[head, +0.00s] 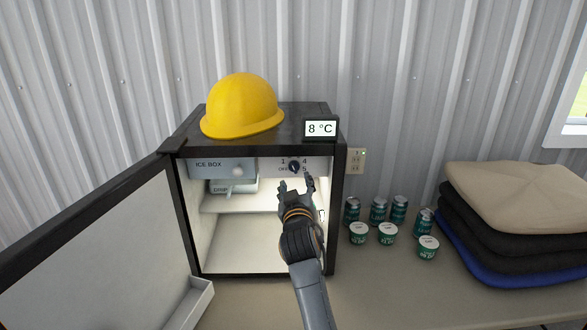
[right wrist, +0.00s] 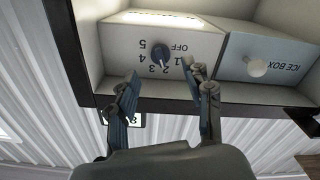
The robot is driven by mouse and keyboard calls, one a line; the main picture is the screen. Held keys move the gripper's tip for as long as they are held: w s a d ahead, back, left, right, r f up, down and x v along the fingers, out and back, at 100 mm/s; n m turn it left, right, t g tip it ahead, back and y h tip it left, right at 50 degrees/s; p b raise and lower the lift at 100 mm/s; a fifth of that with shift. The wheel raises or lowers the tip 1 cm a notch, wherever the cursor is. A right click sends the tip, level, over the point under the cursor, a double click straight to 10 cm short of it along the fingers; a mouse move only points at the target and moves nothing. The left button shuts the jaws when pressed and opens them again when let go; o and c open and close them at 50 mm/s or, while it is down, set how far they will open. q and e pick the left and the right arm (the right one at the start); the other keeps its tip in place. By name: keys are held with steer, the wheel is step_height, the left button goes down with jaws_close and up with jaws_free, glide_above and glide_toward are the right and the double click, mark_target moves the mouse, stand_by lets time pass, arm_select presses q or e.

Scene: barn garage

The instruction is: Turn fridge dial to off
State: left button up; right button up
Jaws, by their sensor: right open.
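The small fridge (head: 338,200) stands on the bench with its door (head: 110,250) swung open to the left. Its dark dial (head: 294,167) sits on a pale panel at the upper right inside, ringed by numbers and OFF. The dial also shows in the right wrist view (right wrist: 160,57), upside down; its exact setting is hard to read. My right gripper (head: 296,183) is open and empty, just in front of and below the dial. In the right wrist view its fingers (right wrist: 164,88) are spread, apart from the dial. My left gripper is not in view.
The ice box (head: 210,166) with a white knob is left of the dial panel. A yellow hard hat (head: 242,105) and an 8 °C display (head: 320,129) are on top. Several cans and tubs (head: 388,234) and folded cloths (head: 510,225) lie to the right.

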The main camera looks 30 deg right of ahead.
mark_target(295, 171)
steer(key=p+x, duration=0.1)
steer(key=x, duration=0.5)
steer(key=shift+w+d, duration=0.1)
steer(key=shift+w, duration=0.05)
jaws_close()
